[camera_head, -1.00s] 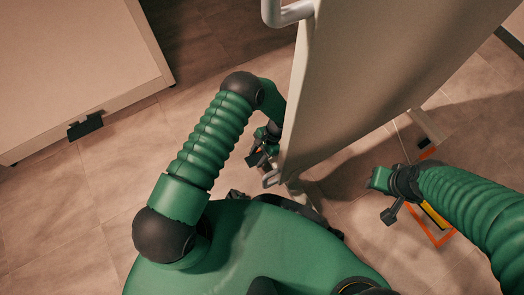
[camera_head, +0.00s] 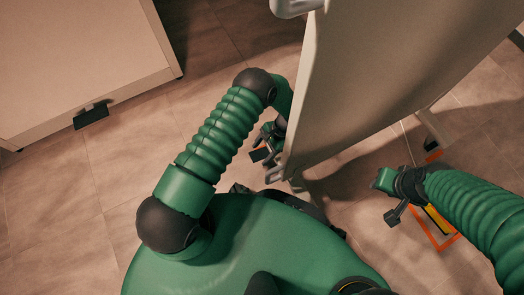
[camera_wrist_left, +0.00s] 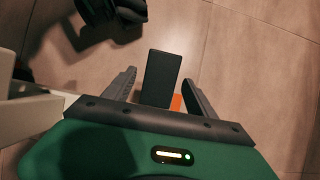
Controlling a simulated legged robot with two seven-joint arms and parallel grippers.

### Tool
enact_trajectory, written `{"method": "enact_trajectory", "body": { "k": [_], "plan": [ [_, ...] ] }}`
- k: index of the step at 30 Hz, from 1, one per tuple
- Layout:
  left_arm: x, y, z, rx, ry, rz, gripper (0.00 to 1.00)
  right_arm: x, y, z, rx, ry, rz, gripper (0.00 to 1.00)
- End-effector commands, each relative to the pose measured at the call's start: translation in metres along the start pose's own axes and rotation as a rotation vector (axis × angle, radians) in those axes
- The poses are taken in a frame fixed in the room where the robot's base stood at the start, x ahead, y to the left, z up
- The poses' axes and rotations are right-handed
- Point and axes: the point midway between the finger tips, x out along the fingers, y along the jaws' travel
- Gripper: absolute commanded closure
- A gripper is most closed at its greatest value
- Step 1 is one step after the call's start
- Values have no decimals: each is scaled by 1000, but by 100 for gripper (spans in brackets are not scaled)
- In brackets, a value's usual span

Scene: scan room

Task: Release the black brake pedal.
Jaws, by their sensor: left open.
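A black brake pedal (camera_wrist_left: 160,78) shows in the left wrist view as a flat dark bar between the fingers of my left gripper (camera_wrist_left: 158,88). The fingers are apart, one on each side of it, and I see no clear contact. A bit of orange shows beside the pedal's lower end. In the head view my left gripper (camera_head: 268,148) is low beside the pale panel's bottom edge, with a small black and orange part (camera_head: 259,154) at it.
A large pale panel (camera_head: 385,75) with a grey handle (camera_head: 292,6) stands between my arms. A pale cabinet (camera_head: 75,60) with a black tab (camera_head: 92,115) is at the upper left. An orange frame (camera_head: 440,240) lies under my right arm. Tiled floor at left is clear.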

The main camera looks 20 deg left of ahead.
Motion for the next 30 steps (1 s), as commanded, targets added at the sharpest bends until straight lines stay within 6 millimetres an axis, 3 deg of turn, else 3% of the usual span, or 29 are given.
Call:
{"method": "enact_trajectory", "body": {
  "k": [5, 15, 21, 25, 30],
  "plan": [
    [-11, 0, 1, 0, 2, -1, 35, -6, 0, -2, 0, 0, 0, 64],
    [-105, 0, 2, 0, 3, -3, 35, -50, 0, -12, 0, 0, 0, 64],
    [-151, 0, 0, 0, 1, -2, 35, -66, 0, -16, 0, 0, 0, 64],
    [-165, 0, -1, 0, -1, -1, 35, -69, 0, -16, 0, 0, 0, 64],
    [-168, 0, -1, 0, -2, 0, 35, -69, 0, -16, 0, 0, 0, 64]
  ]
}}
